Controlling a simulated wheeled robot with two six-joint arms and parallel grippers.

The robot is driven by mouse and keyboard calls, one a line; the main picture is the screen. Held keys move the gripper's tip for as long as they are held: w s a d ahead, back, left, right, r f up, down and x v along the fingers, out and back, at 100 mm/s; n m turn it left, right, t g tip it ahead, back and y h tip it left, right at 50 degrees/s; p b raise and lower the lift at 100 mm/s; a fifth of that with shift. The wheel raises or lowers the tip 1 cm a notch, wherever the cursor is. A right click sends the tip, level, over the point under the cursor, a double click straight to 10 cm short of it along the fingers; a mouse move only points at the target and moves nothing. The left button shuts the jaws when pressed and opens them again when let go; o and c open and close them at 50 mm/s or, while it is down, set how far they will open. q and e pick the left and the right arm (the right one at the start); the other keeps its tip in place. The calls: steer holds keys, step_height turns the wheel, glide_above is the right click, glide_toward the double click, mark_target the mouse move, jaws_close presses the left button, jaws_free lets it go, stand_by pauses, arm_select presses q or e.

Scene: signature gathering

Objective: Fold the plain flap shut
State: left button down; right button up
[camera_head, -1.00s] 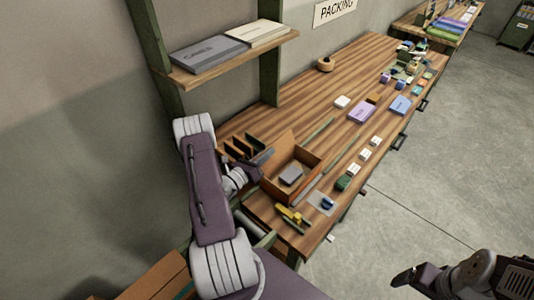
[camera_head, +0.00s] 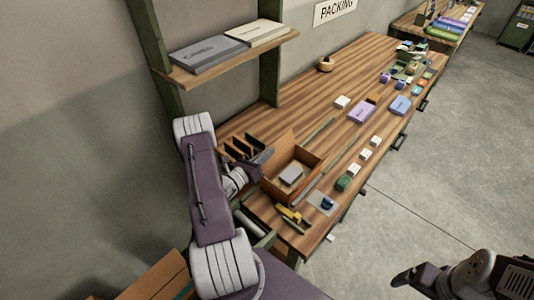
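One flap (camera_head: 283,150) stands raised at the box's back left; I cannot tell which flap is the plain one. My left gripper (camera_head: 263,157) is at the box's left side, close to that raised flap. Its fingers are small and dark, so I cannot tell whether they are open or touching the flap. My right gripper (camera_head: 402,278) is at the lower right, over the floor and away from the bench; its finger state is unclear.
A yellow tool (camera_head: 290,214) and a blue item on a pale square (camera_head: 322,203) lie in front of the box. Several small boxes line the bench's right edge. A shelf (camera_head: 230,62) with two flat boxes hangs at the back left.

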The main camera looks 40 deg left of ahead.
arm_select(q)
steer(key=m, duration=0.1)
steer(key=d+m+b, duration=0.1)
steer(key=m, duration=0.1)
steer(key=shift+d+r, duration=0.1)
steer(key=shift+s+d+m+b, duration=0.1)
steer(key=shift+d+m+b, duration=0.35)
steer(key=shift+m, duration=0.45)
steer(key=shift+d+m+b, duration=0.3)
steer(key=shift+m+b, duration=0.2)
steer(key=shift+m, duration=0.4)
steer(key=shift+r, duration=0.1)
